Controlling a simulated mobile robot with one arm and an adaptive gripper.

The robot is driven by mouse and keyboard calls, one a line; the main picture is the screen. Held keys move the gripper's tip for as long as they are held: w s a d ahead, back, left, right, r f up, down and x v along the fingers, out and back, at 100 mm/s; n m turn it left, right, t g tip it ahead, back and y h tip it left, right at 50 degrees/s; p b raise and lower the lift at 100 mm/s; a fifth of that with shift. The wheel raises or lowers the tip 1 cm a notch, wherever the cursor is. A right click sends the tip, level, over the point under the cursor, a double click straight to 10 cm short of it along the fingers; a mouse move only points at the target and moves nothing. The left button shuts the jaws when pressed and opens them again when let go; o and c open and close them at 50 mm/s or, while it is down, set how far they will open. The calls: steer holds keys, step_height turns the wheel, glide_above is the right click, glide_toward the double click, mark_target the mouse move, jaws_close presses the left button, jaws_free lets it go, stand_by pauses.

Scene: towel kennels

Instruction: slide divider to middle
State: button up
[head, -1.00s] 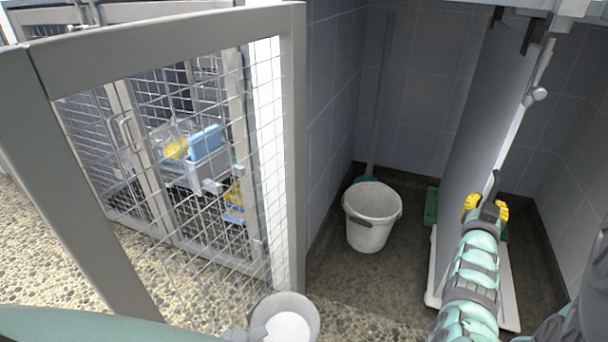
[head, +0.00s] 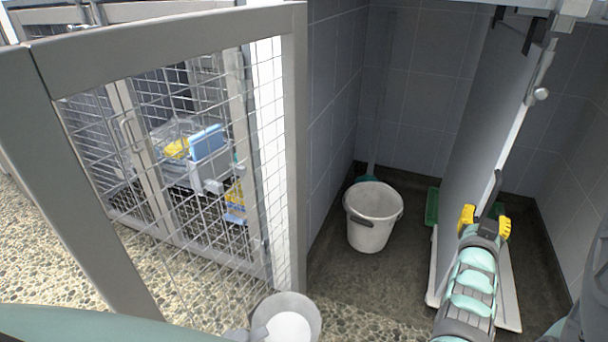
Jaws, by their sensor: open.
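The divider (head: 487,110) is a tall grey panel standing upright in the right part of the tiled kennel. Dark brackets at its top meet a pale rail (head: 450,3). Its near edge is pale and carries a round knob (head: 541,94) and a dark handle (head: 493,190) lower down. My gripper (head: 486,215), with yellow finger parts, is open close to the handle. The handle appears to rise between or just behind the fingers; I cannot tell whether they touch it. The wrist hides the lower part of the divider's near edge.
A white bucket (head: 372,222) stands on the kennel floor left of the divider. An open mesh door (head: 170,190) fills the left. A pale bowl (head: 287,322) is at the bottom.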

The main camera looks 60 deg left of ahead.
steer(key=v, duration=0.7)
steer(key=shift+s, duration=0.2)
steer(key=shift+r, duration=0.1)
